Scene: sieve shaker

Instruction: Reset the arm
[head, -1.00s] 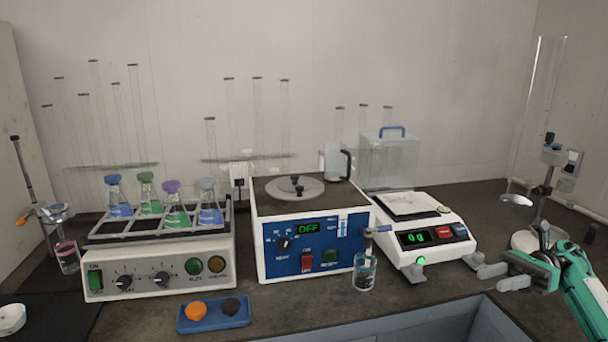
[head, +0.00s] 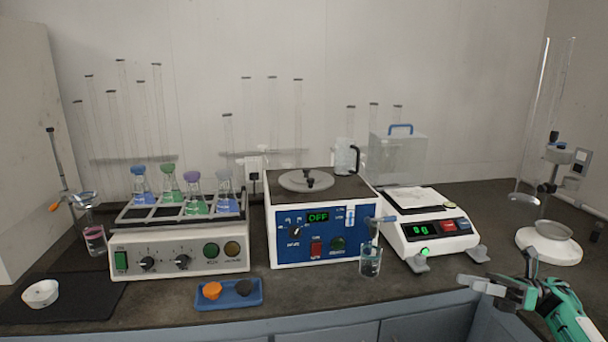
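My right gripper (head: 486,294), grey-fingered on a green-and-black arm, is at the lower right, in front of the bench's front edge. Its fingers point left, look apart and hold nothing that I can see. It is apart from the white balance (head: 430,240), which stands behind it and reads zero. My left gripper and arm are out of view.
A blue-fronted machine (head: 320,246) showing OFF stands mid-bench. A shaker with several flasks (head: 180,263) is to its left. A white round-based device (head: 548,250) is at right.

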